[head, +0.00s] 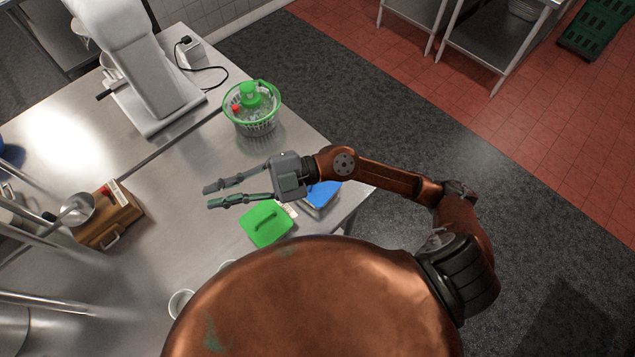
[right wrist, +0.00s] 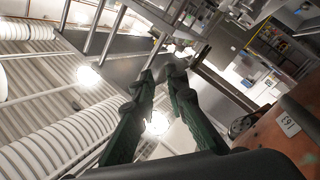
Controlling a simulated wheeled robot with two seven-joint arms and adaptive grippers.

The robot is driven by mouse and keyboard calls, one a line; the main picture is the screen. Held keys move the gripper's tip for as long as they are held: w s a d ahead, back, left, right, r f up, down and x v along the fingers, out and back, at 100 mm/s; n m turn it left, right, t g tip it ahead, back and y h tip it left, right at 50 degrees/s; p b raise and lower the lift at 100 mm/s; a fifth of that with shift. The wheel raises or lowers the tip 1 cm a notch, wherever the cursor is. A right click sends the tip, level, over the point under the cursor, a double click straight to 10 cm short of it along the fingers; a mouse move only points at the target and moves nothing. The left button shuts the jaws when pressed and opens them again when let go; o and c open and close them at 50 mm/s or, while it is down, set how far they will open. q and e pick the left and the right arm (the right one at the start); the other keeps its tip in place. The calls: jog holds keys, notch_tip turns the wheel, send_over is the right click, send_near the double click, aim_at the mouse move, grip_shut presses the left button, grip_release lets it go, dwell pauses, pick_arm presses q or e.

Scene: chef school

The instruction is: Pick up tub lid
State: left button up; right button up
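A green square lid (head: 262,226) with a raised handle lies near the table's right edge in the head view. I cannot tell whether a tub is under it. A blue-topped container (head: 322,194) stands beside it, partly covered by my right gripper and arm. My right gripper (head: 208,196) is above the table, just up and left of the green lid in the picture. Its two fingers point left, apart, with nothing between them. The fingers (right wrist: 160,73) also show empty in the right wrist view, where neither lid is visible. My left gripper is not in view.
A green salad spinner (head: 254,122) stands beyond the gripper. A white stand mixer (head: 140,75) is at the back left. A brown wooden box (head: 108,218) and a ladle (head: 76,209) are at the left. White cups (head: 181,302) stand near my body. The table's middle is clear.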

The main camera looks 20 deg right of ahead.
notch_tip(320, 180, down, 7)
jog(key=s+n+g+h, duration=0.1)
jog(key=s+g+h, duration=0.1)
jog(key=h, duration=0.2)
jog(key=m+t+h, duration=0.2)
jog(key=m+h, duration=0.2)
jog(key=h, duration=1.1)
send_over(319, 194)
jog(key=w+d, duration=0.1)
jog(key=w, duration=0.2)
jog(key=s+a+f+x, duration=0.1)
jog(key=s+x, duration=0.2)
jog(key=x, duration=1.1)
jog(key=shift+d+f, duration=0.2)
jog(key=shift+f, duration=0.6)
jog(key=x, duration=0.2)
jog(key=p+x, duration=0.2)
jog(key=x, duration=0.1)
jog(key=shift+w+a+f, duration=0.1)
jog(key=shift+a+f, duration=0.15)
jog(key=shift+f, duration=0.1)
jog(key=shift+c, duration=0.4)
grip_shut()
